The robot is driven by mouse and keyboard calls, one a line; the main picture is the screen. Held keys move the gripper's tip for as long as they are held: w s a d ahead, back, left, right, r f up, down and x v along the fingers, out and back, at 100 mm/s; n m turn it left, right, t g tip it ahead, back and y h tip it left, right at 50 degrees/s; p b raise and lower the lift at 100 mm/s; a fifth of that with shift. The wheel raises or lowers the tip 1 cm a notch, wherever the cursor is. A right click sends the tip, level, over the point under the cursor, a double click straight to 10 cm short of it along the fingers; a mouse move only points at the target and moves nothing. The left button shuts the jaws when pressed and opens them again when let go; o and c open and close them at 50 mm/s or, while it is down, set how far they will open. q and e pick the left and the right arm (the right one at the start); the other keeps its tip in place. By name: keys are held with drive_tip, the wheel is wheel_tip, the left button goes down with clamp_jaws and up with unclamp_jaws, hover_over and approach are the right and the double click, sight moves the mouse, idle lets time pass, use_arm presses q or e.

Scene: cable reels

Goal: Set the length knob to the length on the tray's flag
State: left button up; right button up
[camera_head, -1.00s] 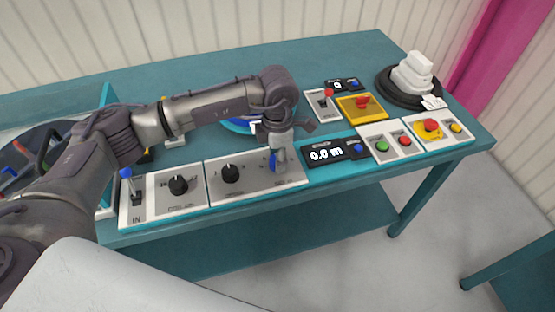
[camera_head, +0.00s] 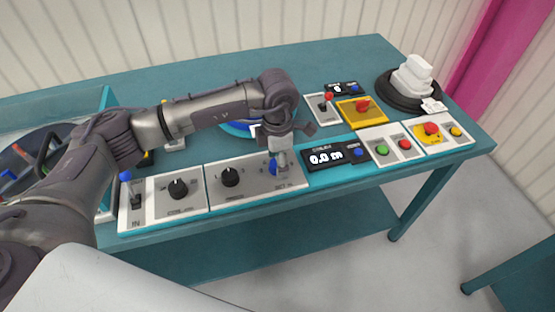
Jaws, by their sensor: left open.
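My left gripper (camera_head: 281,162) is open and points down at the blue knob (camera_head: 273,168) on the right end of the grey control panel. The gripper partly hides this knob, and I cannot tell whether the fingers touch it. Two black knobs, one in the middle (camera_head: 230,177) and one further left (camera_head: 178,188), stand on the panels to its left. A black display (camera_head: 327,157) to the right reads 0.0 m. My right gripper is not in view.
A blue-topped lever (camera_head: 129,187) stands at the panel's left end. Green (camera_head: 381,150) and red (camera_head: 405,144) buttons and a red emergency button (camera_head: 431,128) lie to the right. A red-tipped lever (camera_head: 326,101) stands behind the display.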

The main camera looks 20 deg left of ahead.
use_arm(q)
wheel_tip(320, 180, up, 12)
idle(0.5)
idle(0.3)
